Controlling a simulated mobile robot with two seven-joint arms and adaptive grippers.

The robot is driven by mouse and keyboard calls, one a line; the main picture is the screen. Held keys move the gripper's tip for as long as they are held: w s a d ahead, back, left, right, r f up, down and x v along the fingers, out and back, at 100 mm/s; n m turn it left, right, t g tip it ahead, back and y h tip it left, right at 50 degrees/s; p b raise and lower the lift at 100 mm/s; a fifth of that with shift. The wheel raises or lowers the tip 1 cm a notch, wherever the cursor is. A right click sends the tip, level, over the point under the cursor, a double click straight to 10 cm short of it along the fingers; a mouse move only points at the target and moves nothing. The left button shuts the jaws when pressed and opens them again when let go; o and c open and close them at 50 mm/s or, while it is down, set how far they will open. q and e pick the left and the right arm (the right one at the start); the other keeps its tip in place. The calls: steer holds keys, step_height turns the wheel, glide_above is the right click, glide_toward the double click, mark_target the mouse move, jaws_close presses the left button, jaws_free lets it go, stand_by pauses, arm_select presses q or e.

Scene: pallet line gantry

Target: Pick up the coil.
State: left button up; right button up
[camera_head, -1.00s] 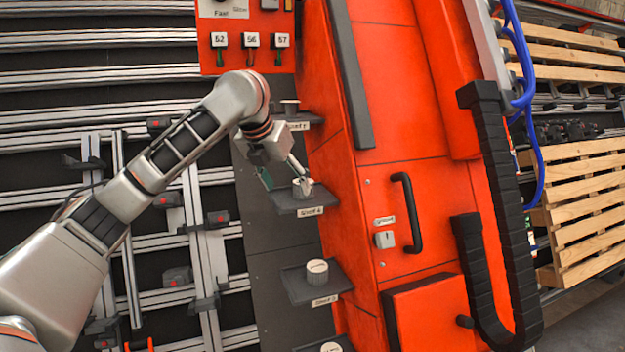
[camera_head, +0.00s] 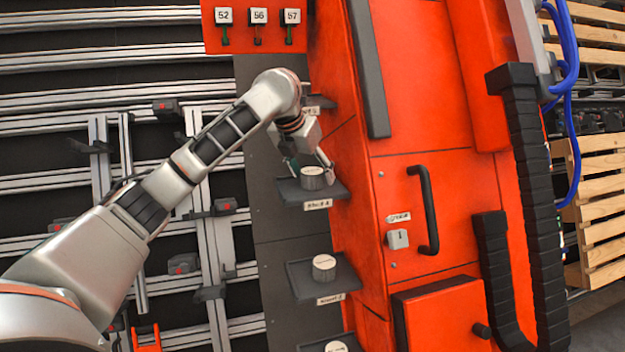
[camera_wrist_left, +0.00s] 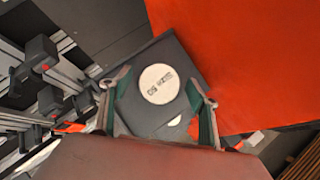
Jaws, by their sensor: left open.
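A coil (camera_head: 313,177), a short grey cylinder with a pale round top, stands upright on a small dark shelf (camera_head: 335,192). In the left wrist view the coil's white labelled top (camera_wrist_left: 159,84) lies ahead, between and slightly beyond the open fingers. My left gripper (camera_head: 311,163) is open and empty, with a finger to each side of the coil. I cannot tell whether either finger touches it. The two green-sided fingers also show in the left wrist view (camera_wrist_left: 160,95). My right gripper is in neither view.
A similar cylinder (camera_head: 324,266) stands on the shelf below, and another (camera_head: 336,347) is at the bottom edge. The orange cabinet (camera_head: 350,240) rises close to the right of the shelves. Metal rails (camera_head: 60,190) fill the left.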

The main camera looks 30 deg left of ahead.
mark_target(312, 170)
arm_select(q)
steer(key=shift+w+f, duration=0.15)
steer(key=shift+f, duration=0.1)
steer(key=c, duration=1.4)
steer(key=shift+c, duration=0.2)
steer(key=shift+r, duration=0.1)
step_height(312, 170, up, 8)
steer(key=shift+r, duration=0.95)
